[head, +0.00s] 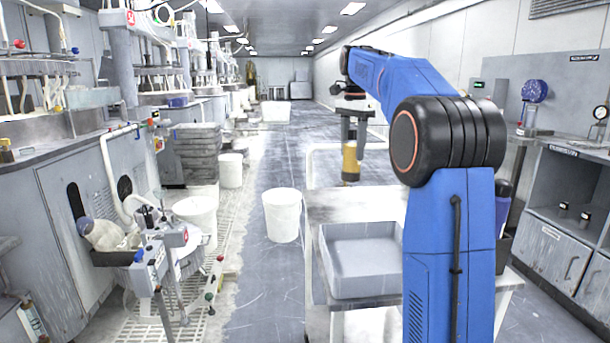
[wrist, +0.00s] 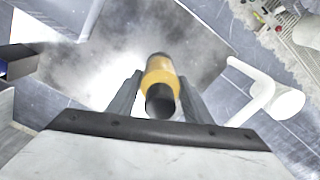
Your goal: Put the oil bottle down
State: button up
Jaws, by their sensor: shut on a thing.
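The oil bottle (head: 350,163) is a small amber-yellow cylinder with dark ends. My gripper (head: 354,133) points down over the far part of the white cart and is shut on the bottle. In the wrist view the bottle (wrist: 160,82) sits between the two dark fingers of my gripper (wrist: 156,95), its black end toward the camera. It hangs upright in the head view. I cannot tell whether its base touches the cart top (head: 335,205).
A grey tray (head: 345,290) sits on the near part of the cart. A white bucket (head: 282,215) stands on the floor left of the cart. A sink bench with polishing machines lines the left, and a grey cabinet (head: 570,215) stands at the right.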

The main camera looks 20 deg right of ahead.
notch_tip(320, 180, down, 10)
dwell(0.6)
jog(key=o, duration=1.3)
jog(key=shift+f, duration=0.1)
jog(key=shift+o, duration=0.2)
notch_tip(320, 180, up, 12)
